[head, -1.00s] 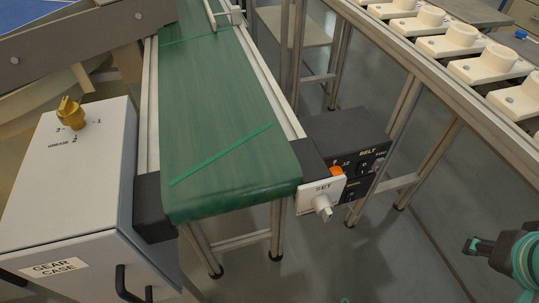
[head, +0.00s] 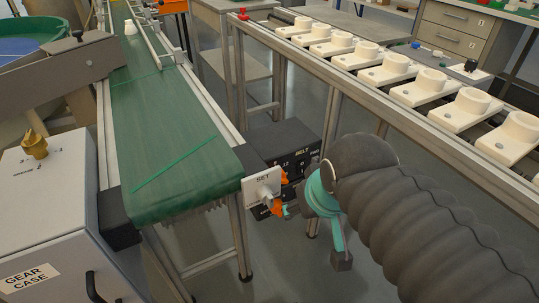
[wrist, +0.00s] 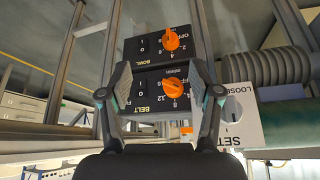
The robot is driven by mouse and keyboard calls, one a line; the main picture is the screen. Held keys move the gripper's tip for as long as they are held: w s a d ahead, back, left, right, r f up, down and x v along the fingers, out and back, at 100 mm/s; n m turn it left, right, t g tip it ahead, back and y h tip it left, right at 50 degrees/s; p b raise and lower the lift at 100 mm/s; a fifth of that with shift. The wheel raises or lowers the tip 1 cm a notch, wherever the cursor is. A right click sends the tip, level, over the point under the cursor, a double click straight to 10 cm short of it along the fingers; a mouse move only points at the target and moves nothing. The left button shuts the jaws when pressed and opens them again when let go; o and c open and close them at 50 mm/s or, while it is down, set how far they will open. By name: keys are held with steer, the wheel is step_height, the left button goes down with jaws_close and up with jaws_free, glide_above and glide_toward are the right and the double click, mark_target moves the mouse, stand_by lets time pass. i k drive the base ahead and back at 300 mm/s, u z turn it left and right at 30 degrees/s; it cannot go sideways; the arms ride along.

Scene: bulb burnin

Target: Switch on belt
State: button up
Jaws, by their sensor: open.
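The black BELT control box (head: 283,145) sits under the near right corner of the green belt (head: 165,140), partly hidden by my arm. In the wrist view the BELT box (wrist: 150,103) appears upside down, with a small 1/0 switch (wrist: 142,84) and an orange dial (wrist: 177,87). A similar BOWL box (wrist: 140,47) with its own orange dial (wrist: 171,39) shows above it in that view. My gripper (wrist: 161,72) is open and empty, its fingers spread to either side of the BELT panel in the picture. Contact cannot be told.
A white SET plate (head: 262,187) with a knob stands just left of the boxes; it also shows in the wrist view (wrist: 236,124). A rail frame with white sockets (head: 470,105) runs along the right. A grey gear case (head: 45,220) stands front left.

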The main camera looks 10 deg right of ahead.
mark_target(301, 163)
steer(key=z, duration=2.9)
steer(key=k, duration=2.15)
steer(key=z, duration=0.05)
